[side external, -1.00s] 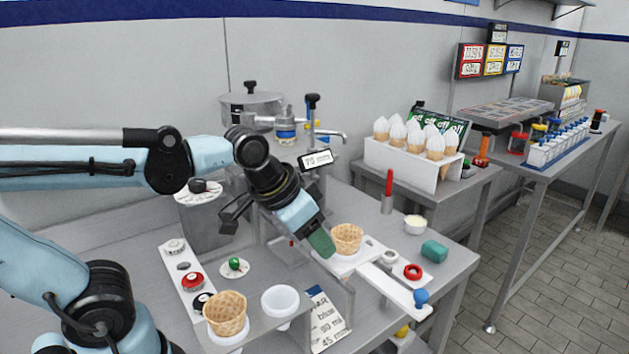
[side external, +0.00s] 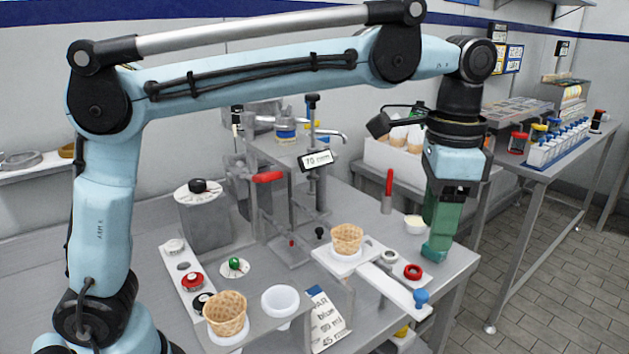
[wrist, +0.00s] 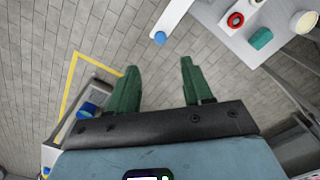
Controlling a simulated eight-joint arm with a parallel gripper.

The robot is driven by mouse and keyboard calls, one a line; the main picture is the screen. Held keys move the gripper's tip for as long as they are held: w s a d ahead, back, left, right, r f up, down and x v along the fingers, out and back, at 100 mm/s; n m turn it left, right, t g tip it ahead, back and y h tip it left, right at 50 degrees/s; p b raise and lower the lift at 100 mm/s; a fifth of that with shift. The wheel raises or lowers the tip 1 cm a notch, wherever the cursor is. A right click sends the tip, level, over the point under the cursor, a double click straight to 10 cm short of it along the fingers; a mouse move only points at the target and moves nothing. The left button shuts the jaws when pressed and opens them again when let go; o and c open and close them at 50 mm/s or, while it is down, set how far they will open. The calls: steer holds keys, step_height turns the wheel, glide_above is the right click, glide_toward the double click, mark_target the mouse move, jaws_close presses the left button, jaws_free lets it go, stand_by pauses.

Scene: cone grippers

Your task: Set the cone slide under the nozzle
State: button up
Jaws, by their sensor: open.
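The cone slide (side external: 395,286) is a white bar with a blue knob (side external: 421,296) at its outer end. A waffle cone (side external: 347,238) stands upright on the white plate at its other end. The knob also shows in the wrist view (wrist: 160,38). My gripper (side external: 434,252) points down with green fingers, to the right of the slide and above the knob in the side view. In the wrist view its fingers are spread with nothing between them. The dispensing machine (side external: 316,160) stands behind the cone, with a label; I cannot tell which part is the nozzle.
A red ring (side external: 413,271), a grey ring (side external: 389,257) and a cream cup (side external: 415,224) lie near the slide. A green block (wrist: 261,38) shows in the wrist view.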

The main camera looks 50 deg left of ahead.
mark_target(421, 292)
step_height(421, 292, down, 12)
steer(key=shift+r, duration=0.1)
stand_by(0.5)
steer(key=shift+c, duration=0.3)
jaws_close()
steer(key=shift+a, duration=0.1)
